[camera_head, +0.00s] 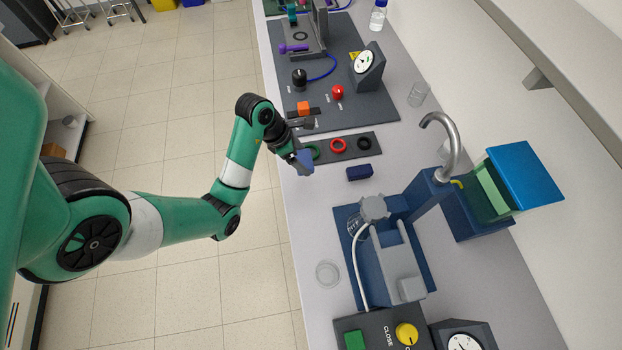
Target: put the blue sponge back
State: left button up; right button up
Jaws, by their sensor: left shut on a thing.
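My left gripper (298,158) is over the near edge of the bench, to the left of the strip with coloured rings. It is shut on a blue block, which I take to be the blue sponge (305,161); the fingers hide part of it. A dark navy block (359,172) lies on the bench to the right of the gripper, apart from it. My right gripper is not in view.
A dark strip (322,140) holds green, red and black rings. Beyond it is a grey panel (382,105) with a gauge and knobs. A blue rig (416,282) with a metal spout stands to the right. A clear dish (327,273) and a glass (417,94) stand on the bench.

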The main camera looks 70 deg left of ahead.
pick_arm(q)
jog(key=d+f, duration=0.1)
jog(key=w+d+f, duration=0.1)
jog(key=f, duration=0.1)
jog(key=shift+d+f, duration=0.1)
jog(key=shift+f, duration=0.2)
jog(key=shift+w+d+f, duration=0.1)
jog(key=shift+w+d, duration=0.1)
jog(key=f, duration=0.1)
jog(key=f+b, duration=0.1)
jog(key=f, duration=0.1)
jog(key=shift+w+d+f, duration=0.15)
jog(key=shift+d+f, duration=0.15)
jog(key=shift+d, duration=0.1)
jog(key=shift+f, duration=0.25)
jog(key=shift+a, duration=0.1)
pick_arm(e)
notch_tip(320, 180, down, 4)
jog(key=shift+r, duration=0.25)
pick_arm(q)
jog(key=shift+f+b, duration=0.2)
jog(key=shift+b, duration=0.2)
jog(key=o, duration=1)
jog(key=shift+r, duration=0.1)
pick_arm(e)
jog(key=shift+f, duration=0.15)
